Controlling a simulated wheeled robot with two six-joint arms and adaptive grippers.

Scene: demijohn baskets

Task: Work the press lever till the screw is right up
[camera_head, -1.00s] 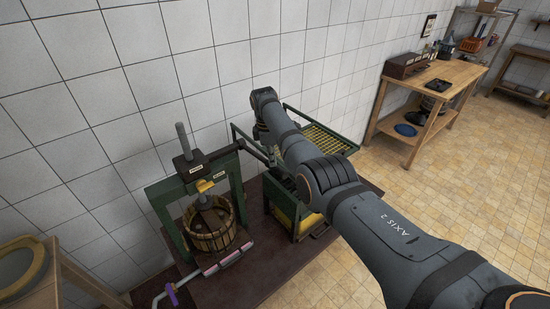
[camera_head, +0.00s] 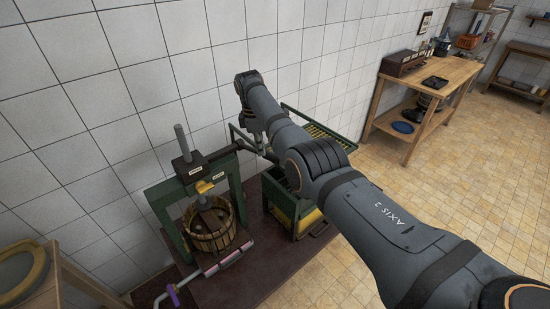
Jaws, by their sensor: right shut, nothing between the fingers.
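The green press (camera_head: 164,213) stands on a dark platform by the tiled wall. Its grey screw (camera_head: 181,143) stands upright, its upper end showing above the dark head block (camera_head: 189,170). The dark press lever (camera_head: 222,151) points right from the head, its outer end near my right gripper. A slatted wooden basket (camera_head: 209,238) sits below, with a wooden plate inside. My right gripper (camera_head: 248,124) hangs down from the wrist close to the lever end, shut and empty. Whether it touches the lever cannot be told. My left gripper is out of view.
A green rack with a yellow grid (camera_head: 330,142) stands right of the press, partly behind my right arm. A wooden table (camera_head: 453,77) stands farther right. The tiled floor between is clear.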

